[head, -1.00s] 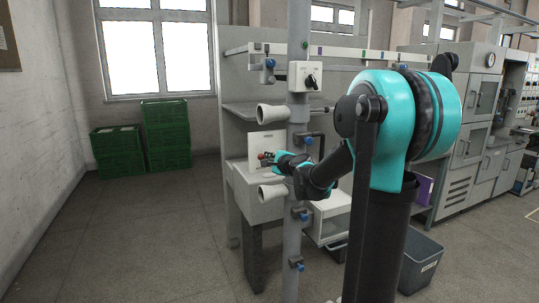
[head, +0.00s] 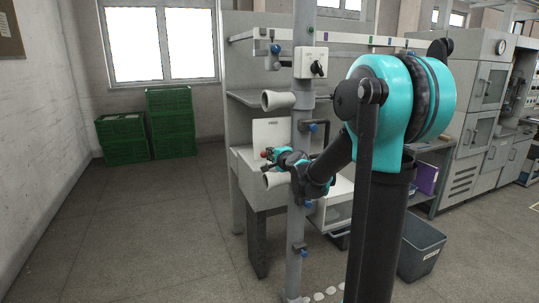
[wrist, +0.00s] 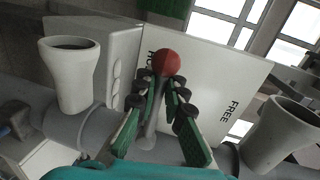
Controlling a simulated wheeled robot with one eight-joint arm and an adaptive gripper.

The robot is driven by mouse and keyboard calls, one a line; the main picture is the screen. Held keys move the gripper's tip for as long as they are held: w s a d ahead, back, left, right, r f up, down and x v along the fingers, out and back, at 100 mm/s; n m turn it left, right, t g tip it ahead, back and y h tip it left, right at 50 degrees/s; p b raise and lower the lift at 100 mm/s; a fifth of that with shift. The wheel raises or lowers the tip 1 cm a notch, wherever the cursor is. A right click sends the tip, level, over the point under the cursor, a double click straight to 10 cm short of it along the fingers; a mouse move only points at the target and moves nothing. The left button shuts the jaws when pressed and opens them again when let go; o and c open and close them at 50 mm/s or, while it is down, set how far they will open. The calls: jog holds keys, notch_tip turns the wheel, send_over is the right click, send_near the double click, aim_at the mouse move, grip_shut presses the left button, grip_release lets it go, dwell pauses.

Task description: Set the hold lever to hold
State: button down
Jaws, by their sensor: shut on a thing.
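The hold lever has a red ball knob (wrist: 167,62) on a thin grey stem, and shows in the head view (head: 264,154). It stands in front of a white plate (wrist: 215,75) printed FREE at the right in the wrist view, with a second word partly hidden behind the knob, its first letters HO. The knob is at the HO word, away from FREE. My gripper (wrist: 160,98) is shut on the lever, its green fingers on both sides of the stem just under the knob. It also shows in the head view (head: 279,156).
A pale cone (wrist: 72,75) stands left of the lever and another (wrist: 280,135) right of it, both close to my gripper. A grey upright post (head: 296,228) carries a switch box (head: 310,62). Green crates (head: 171,122) stand at the back left; the left floor is clear.

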jog(key=shift+s, duration=0.1)
jog(key=c, duration=1.6)
grip_release()
jog(key=shift+o, duration=0.2)
jog(key=v, duration=1.2)
jog(key=s+a+f+n+g, duration=0.1)
jog(key=s+f+n+g, duration=0.6)
jog(key=s+f, duration=0.6)
jog(key=s+d+f+n+g+h, duration=0.2)
jog(key=s+d+f+n, duration=0.1)
jog(key=s+f, duration=0.3)
jog(key=s+d+f+n+g+h, duration=0.1)
jog(key=s+d+f+n+h, duration=0.2)
jog(key=s+f, duration=0.4)
jog(key=s+d+n, duration=0.1)
jog(key=s+d, duration=0.1)
jog(key=shift+d+g, duration=0.25)
jog(key=shift+g, duration=0.15)
